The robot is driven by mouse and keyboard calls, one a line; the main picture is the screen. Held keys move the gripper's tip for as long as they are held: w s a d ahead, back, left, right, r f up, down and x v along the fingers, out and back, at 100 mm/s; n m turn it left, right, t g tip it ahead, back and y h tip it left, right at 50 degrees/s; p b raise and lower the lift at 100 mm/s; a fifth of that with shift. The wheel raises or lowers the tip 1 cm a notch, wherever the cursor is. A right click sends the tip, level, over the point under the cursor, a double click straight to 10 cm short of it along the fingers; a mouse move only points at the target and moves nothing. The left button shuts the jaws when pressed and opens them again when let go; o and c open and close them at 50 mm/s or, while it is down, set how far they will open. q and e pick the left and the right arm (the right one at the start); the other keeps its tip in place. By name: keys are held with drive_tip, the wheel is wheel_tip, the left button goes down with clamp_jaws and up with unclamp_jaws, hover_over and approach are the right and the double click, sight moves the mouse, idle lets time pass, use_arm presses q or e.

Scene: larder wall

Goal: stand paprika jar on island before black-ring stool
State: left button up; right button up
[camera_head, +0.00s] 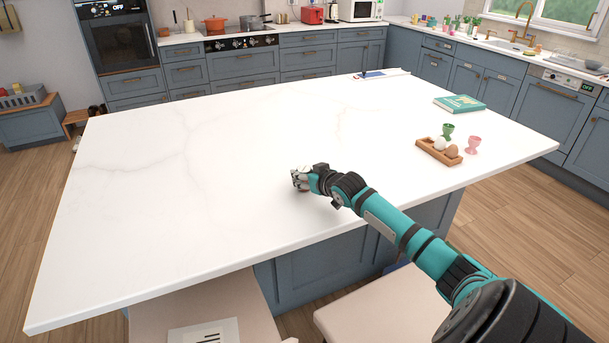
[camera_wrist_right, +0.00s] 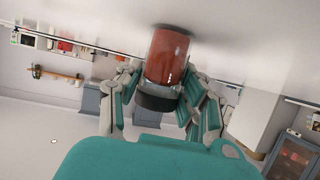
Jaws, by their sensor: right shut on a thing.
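The paprika jar (camera_wrist_right: 168,55) is clear with red-brown contents and a black lid. In the right wrist view, which is upside down, it sits between the fingers of my right gripper (camera_wrist_right: 166,82), which is shut on it. Its base end is at or very near the white island top (camera_head: 200,130); I cannot tell whether it touches. In the head view my right gripper (camera_head: 299,180) is low over the island's near side and mostly hides the jar. Two pale stool seats show at the near edge, left (camera_head: 195,295) and right (camera_head: 370,310); no black ring is visible. My left gripper is out of view.
An egg tray (camera_head: 438,152), a green egg cup (camera_head: 448,131), a pink egg cup (camera_head: 474,144) and a teal book (camera_head: 460,103) are on the island's right. A printed sheet (camera_head: 204,333) lies on the left seat. The island's left and middle are clear.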

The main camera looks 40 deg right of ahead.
drive_tip(key=o, duration=1.2)
drive_tip(key=shift+s, duration=0.1)
drive_tip(key=v, duration=1.2)
drive_tip(key=shift+r, duration=0.1)
